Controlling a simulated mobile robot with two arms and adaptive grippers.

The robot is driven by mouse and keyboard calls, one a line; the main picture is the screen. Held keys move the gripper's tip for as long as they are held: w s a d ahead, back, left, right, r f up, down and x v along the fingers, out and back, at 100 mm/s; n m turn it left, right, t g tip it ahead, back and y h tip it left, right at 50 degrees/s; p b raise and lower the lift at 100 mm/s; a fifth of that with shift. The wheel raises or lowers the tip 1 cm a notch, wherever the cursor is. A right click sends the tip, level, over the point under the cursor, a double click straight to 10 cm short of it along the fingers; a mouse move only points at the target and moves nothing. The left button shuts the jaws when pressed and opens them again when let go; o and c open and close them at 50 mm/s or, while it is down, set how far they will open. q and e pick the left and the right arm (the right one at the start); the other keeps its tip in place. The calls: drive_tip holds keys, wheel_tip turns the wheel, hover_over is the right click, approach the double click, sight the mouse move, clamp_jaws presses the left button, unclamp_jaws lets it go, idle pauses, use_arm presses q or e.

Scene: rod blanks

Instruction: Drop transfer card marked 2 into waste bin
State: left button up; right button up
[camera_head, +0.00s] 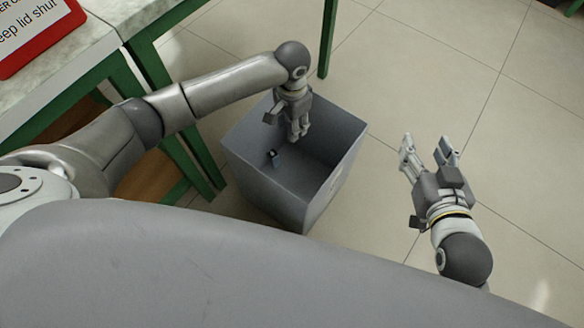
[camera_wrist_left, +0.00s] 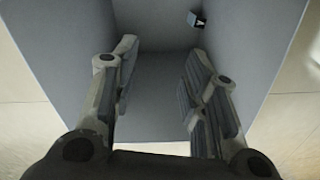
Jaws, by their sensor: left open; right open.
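The waste bin (camera_head: 262,192) is a grey open-topped box standing on the tiled floor. A small dark and pale-blue object (camera_head: 274,158) is inside it, which may be the transfer card; I cannot read any mark on it. It also shows in the left wrist view (camera_wrist_left: 196,19), beyond the right-hand finger. My left gripper (camera_head: 298,136) hangs over the bin's opening, pointing down; in the left wrist view its fingers (camera_wrist_left: 155,85) are apart with nothing between them. My right gripper (camera_head: 430,145) is open and empty, to the right of the bin.
A table (camera_head: 75,68) with a pale top and green legs stands at the left, close to the bin. A red-framed sign (camera_head: 38,30) lies on it at the top left corner. The tiled floor (camera_head: 440,60) behind and to the right of the bin is clear.

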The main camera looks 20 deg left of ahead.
use_arm(q)
wheel_tip(320, 180, up, 11)
drive_tip(key=shift+r, duration=0.15)
idle(0.5)
